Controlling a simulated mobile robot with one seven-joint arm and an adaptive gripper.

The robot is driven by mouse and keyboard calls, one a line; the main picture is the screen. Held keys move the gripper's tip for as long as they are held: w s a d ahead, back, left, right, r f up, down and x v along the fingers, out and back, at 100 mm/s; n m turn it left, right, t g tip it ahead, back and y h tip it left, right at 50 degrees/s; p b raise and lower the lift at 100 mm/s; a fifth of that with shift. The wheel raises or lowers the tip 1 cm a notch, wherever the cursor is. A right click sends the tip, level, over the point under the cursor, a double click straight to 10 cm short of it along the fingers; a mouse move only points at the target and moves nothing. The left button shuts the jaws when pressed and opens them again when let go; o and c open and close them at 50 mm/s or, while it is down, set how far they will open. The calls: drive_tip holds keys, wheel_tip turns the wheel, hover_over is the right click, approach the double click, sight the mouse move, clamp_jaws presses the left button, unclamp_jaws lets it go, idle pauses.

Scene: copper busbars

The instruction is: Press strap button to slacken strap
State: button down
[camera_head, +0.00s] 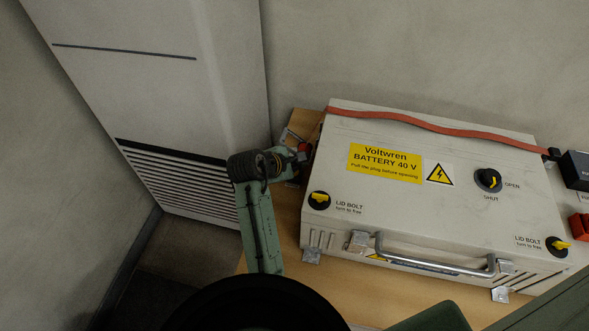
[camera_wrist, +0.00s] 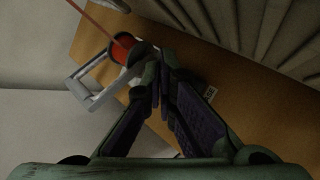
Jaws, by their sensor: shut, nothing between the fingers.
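The orange strap (camera_head: 430,125) runs in a wavy line across the back of the battery box lid, from the left edge to a black fitting at the right. In the wrist view, a round red part (camera_wrist: 122,46), perhaps the strap button, sits by a grey metal frame (camera_wrist: 84,88) at the box's left end. A thin reddish line leads up and left from it. My gripper (camera_wrist: 160,72) is shut and empty, its fingertips close beside the red part; I cannot tell whether they touch. In the head view my gripper (camera_head: 300,158) is partly hidden by my wrist.
The pale battery box (camera_head: 400,215) stands on a wooden bench (camera_head: 285,235). Its lid has two lid bolts, a rotary switch (camera_head: 488,180) and a front handle (camera_head: 435,262). A tall grey cabinet (camera_head: 165,90) stands at left. A black block (camera_head: 577,168) and a red part (camera_head: 580,226) are at right.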

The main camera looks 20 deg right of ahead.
sight(296, 173)
drive_tip(key=shift+r, duration=0.15)
drive_tip(key=shift+r, duration=2.5)
